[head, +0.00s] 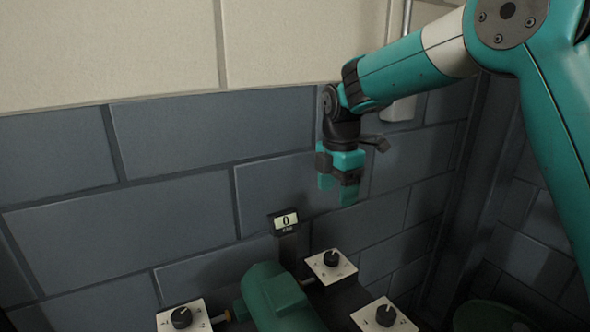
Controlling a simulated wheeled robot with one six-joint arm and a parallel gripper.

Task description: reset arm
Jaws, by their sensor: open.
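My gripper (338,190) hangs in the upper middle of the head view, its teal fingers pointing down. It is open, with nothing seen between the fingers. It is above and apart from the equipment below. My teal arm comes in from the upper right and bends down at the wrist. A green rounded casing (277,298) lies below and to the left of my gripper, its lower end cut off by the frame edge.
A small display (285,221) reading 0 stands behind the casing. White plates with black knobs sit at the left (182,317), back right (331,261) and front right (385,316). A grey block wall (170,135) rises behind. A dark green round object (490,316) is at lower right.

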